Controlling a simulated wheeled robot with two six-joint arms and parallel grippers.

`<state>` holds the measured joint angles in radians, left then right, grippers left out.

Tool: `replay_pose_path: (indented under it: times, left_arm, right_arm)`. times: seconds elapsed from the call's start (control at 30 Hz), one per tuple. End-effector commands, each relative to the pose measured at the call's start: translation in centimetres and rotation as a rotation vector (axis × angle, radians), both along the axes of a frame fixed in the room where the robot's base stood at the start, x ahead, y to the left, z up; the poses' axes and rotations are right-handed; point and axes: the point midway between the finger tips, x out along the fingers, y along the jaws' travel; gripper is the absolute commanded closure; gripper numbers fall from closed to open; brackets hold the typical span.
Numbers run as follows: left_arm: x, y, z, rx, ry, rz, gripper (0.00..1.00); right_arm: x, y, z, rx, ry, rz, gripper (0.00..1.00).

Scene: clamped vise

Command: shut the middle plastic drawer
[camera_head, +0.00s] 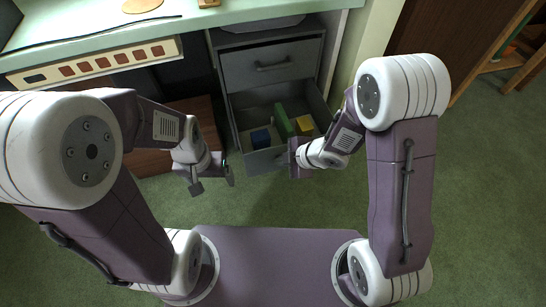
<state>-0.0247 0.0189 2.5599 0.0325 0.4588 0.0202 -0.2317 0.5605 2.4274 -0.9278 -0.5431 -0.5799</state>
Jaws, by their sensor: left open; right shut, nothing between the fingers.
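A grey plastic drawer unit (224,42) stands under the desk. One of its drawers (238,107) is pulled out, below a shut drawer front with a handle (272,66). My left gripper (213,182) is open and empty, left of the drawer front. Anything below the open drawer is hidden.
The pale green desktop (200,20) is above the unit, with a power strip (95,65) along its front edge. A brown box-like thing (195,110) is left of the unit. A wooden shelf (510,60) stands at right. Green carpet (290,205) in front is clear.

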Motion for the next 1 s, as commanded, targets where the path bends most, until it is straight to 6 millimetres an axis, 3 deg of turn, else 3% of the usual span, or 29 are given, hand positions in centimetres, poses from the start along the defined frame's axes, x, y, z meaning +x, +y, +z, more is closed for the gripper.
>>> replay_pose_path:
  times: [0.03, 0.1, 0.4, 1.0]
  left_arm:
    - [0.0, 0.0, -1.5, 0.0, 0.0, 0.0, 0.15]
    - [0.0, 0.0, -2.3, 0.0, 0.0, 0.0, 0.15]
    - [0.0, 0.0, -1.6, 0.0, 0.0, 0.0, 0.15]
    - [0.0, 0.0, -0.9, 0.0, 0.0, 0.0, 0.15]
  right_arm:
    - [0.3, 0.6, -1.7, 0.0, -0.001, 0.003, 1.0]
    - [0.8, 1.3, -2.8, 0.0, 0.001, 0.003, 1.0]
    - [4.4, 2.4, -2.0, -0.001, 0.0, 0.0, 1.0]
    - [5.0, 2.6, -1.9, -0.001, 0.001, -0.001, 1.0]
